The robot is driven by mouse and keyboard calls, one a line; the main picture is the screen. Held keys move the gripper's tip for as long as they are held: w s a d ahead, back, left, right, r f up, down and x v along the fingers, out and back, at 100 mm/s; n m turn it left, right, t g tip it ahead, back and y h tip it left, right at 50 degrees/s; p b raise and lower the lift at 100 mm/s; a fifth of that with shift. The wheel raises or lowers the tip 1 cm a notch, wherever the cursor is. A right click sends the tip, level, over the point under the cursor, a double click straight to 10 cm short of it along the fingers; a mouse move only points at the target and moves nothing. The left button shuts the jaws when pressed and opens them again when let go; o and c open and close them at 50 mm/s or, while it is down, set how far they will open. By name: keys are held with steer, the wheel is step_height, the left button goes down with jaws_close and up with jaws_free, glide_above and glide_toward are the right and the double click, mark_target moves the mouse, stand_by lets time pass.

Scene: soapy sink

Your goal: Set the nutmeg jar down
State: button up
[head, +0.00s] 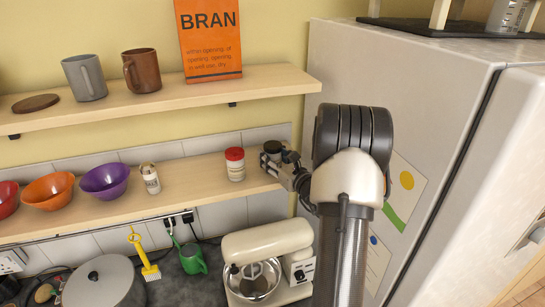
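A small jar with a dark lid (272,147), which I take to be the nutmeg jar, is at the right end of the lower wooden shelf (205,189). My gripper (275,163) reaches in from the right and its fingers are closed around this jar. The jar looks upright. The fingers hide most of its body, and I cannot tell whether its base touches the shelf.
A red-lidded jar (235,165) stands just left of my gripper. A small pale shaker (150,179) and purple (105,180) and orange bowls (48,191) stand further left. The fridge (405,90) is close on the right. A stand mixer (267,262) is below.

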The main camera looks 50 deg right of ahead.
steer(key=o, duration=0.4)
steer(key=shift+o, duration=0.2)
steer(key=shift+r, duration=0.2)
steer(key=b+v, duration=0.1)
steer(key=v, duration=1.1)
steer(key=shift+b, duration=0.3)
steer(key=shift+f, duration=0.1)
